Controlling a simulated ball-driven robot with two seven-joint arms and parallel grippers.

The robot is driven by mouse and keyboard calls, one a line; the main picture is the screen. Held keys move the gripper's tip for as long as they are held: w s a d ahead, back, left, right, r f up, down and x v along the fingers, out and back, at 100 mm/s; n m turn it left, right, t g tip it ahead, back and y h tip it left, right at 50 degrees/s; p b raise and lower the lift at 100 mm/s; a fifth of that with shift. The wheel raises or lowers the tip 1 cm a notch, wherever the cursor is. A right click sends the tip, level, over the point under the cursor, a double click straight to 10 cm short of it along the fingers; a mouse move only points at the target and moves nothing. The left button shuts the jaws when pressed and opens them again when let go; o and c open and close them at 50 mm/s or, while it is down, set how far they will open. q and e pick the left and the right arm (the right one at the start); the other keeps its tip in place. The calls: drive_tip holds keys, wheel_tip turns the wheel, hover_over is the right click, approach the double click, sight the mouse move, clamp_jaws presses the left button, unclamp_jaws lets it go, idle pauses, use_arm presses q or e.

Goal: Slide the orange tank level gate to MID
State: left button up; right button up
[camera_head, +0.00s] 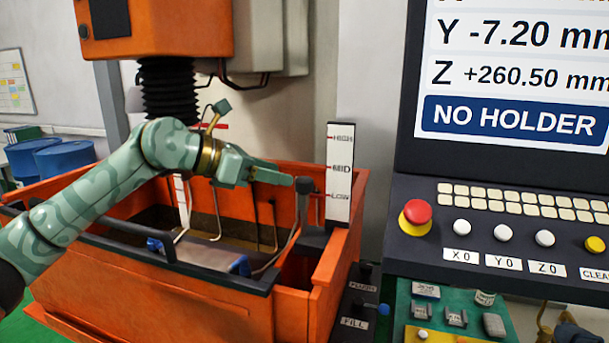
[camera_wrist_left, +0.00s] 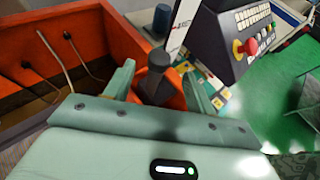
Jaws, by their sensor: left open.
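The orange tank (camera_head: 190,295) stands at the centre left in the head view. Its level gate shows a dark upright knob (camera_head: 304,188) beside a white scale plate (camera_head: 339,180) marked HIGH, MID and LOW. The knob is near the height of the LOW mark. My left gripper (camera_head: 290,180) reaches in from the left at the knob. In the left wrist view its open fingers stand on either side of the dark knob (camera_wrist_left: 158,62), with gaps showing; contact is not clear. My right gripper is not in view.
A control panel (camera_head: 500,225) with a red stop button (camera_head: 416,217) stands to the right, below a screen reading NO HOLDER. The orange machine head (camera_head: 160,30) hangs above the tank. The tank's dark front rail (camera_head: 110,245) runs below my left arm. Blue drums stand at the far left.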

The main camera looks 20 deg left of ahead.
sight(301, 178)
use_arm(q)
drive_tip(key=p+x, duration=0.1)
drive_tip(key=x, duration=0.5)
drive_tip(key=shift+w+d, duration=0.2)
drive_tip(key=shift+w+d+f, duration=0.35)
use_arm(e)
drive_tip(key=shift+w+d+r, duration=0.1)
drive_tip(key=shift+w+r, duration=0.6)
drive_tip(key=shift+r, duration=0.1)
use_arm(q)
drive_tip(key=shift+c, duration=0.2)
